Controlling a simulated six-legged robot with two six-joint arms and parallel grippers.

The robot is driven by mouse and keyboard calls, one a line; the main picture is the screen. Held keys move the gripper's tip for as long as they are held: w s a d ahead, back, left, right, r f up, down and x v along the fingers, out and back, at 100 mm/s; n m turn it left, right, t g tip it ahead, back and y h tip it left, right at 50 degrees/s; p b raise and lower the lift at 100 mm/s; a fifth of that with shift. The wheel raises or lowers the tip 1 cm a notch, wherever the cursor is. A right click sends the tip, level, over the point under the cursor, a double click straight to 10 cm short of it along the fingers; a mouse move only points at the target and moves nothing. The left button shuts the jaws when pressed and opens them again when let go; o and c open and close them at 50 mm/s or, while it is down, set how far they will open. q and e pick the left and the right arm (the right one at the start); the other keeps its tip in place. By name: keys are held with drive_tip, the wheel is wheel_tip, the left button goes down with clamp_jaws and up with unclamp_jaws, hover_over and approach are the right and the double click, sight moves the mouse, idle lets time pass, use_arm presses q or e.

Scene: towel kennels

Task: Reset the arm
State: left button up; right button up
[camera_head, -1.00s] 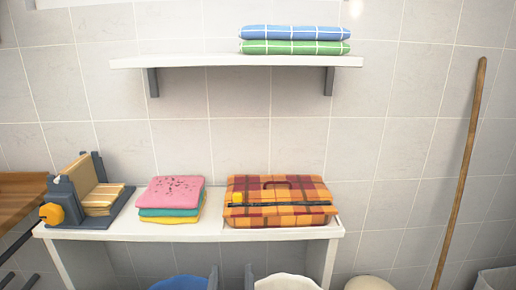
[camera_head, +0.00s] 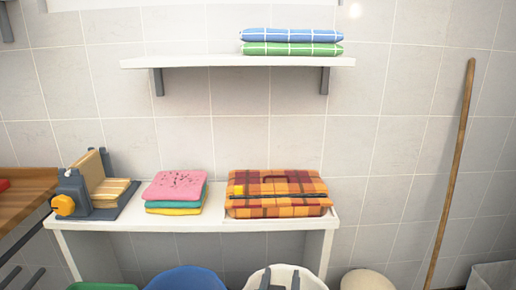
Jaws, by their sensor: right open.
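My left gripper is not in view.
A white table (camera_head: 130,219) bears a grey and yellow device (camera_head: 90,190), folded pink, teal and yellow towels (camera_head: 176,187) and an orange plaid case (camera_head: 276,194). A shelf (camera_head: 190,61) holds blue and green towels (camera_head: 290,42). A blue bucket (camera_head: 186,279) and white bucket (camera_head: 256,278) stand below. A wooden pole (camera_head: 452,175) leans right.

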drive_tip(key=s+d+f+g, duration=0.25)
drive_tip(key=d+f, duration=0.45)
drive_tip(key=f, duration=0.5)
drive_tip(key=s+d+f+g, duration=0.2)
drive_tip(key=d+f+g, duration=0.2)
drive_tip(key=d+f, duration=0.55)
drive_tip(key=s+a+f+g+y, duration=0.3)
drive_tip(key=s+f+g, duration=0.1)
drive_tip(key=s+f, duration=0.5)
drive_tip(key=s+a+f+g+y, duration=0.1)
drive_tip(key=s+a+g+y, duration=0.15)
drive_tip(key=s, duration=0.25)
drive_tip(key=s+a+f+g+y, duration=0.2)
drive_tip(key=s+a+g, duration=0.15)
drive_tip(key=s, duration=0.25)
wheel_tip(320, 180, up, 13)
drive_tip(key=p, duration=1.3)
drive_tip(key=shift+w+a+m+t, duration=0.2)
drive_tip(key=shift+a+m+t, duration=0.1)
drive_tip(key=shift+t, duration=0.15)
